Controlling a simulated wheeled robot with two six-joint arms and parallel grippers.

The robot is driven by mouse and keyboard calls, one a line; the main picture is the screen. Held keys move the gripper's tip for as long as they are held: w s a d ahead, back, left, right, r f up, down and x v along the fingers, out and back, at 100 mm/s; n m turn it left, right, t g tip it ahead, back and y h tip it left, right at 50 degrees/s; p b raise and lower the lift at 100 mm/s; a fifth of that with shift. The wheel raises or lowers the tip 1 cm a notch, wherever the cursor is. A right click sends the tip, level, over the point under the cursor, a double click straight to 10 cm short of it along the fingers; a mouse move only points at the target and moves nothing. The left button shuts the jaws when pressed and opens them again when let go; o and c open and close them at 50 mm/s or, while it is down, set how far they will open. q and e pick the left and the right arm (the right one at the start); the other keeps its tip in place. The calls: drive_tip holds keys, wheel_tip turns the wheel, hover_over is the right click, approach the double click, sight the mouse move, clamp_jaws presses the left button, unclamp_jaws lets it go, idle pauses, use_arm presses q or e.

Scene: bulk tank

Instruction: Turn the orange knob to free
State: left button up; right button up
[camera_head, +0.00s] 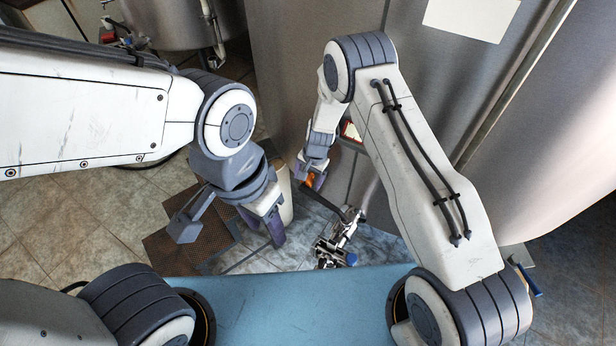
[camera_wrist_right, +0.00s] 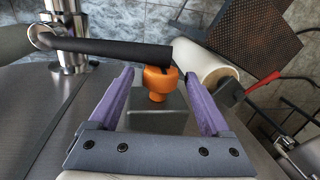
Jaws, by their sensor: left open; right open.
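The orange knob (camera_wrist_right: 158,84) sits on a grey box (camera_wrist_right: 160,118) in the right wrist view. In the head view only a small orange patch of the knob (camera_head: 311,180) shows beside my right gripper (camera_head: 312,176). In the right wrist view the two purple fingers of my right gripper (camera_wrist_right: 158,77) are open, one on each side of the knob, with gaps visible. The knob's far side is partly hidden by a black handle. My left gripper (camera_head: 262,226) is open and empty, pointing down at the left, away from the knob.
The black handle (camera_wrist_right: 110,47) on a steel pipe fitting (camera_wrist_right: 68,45) lies close to the right fingertips. A white cylinder (camera_wrist_right: 207,66) stands just beyond the right finger. A brown grate (camera_head: 183,240) lies on the tiled floor. The large steel tank (camera_head: 285,70) rises behind.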

clamp_jaws()
drive_tip(key=shift+a+r+p, duration=0.1)
drive_tip(key=shift+r+p, duration=0.1)
drive_tip(key=shift+p, duration=0.9)
drive_tip(key=shift+w+f+g+h+p, duration=0.1)
drive_tip(key=shift+g+h+p, duration=0.3)
drive_tip(key=shift+h+p, duration=0.1)
drive_tip(key=shift+f, duration=0.1)
drive_tip(key=g+h+b, duration=0.1)
drive_tip(key=b, duration=0.2)
drive_tip(key=h+b, duration=0.1)
drive_tip(key=b, duration=0.3)
drive_tip(key=g+h+b, duration=0.1)
drive_tip(key=b, duration=0.2)
drive_tip(key=shift+w+a+f+g+h, duration=0.25)
drive_tip(key=shift+a+f+g+h, duration=0.05)
drive_tip(key=shift+a+f+h, duration=0.1)
drive_tip(key=shift+r+g+h+b, duration=0.3)
drive_tip(key=shift+h+b, duration=0.1)
drive_tip(key=shift+b, duration=0.75)
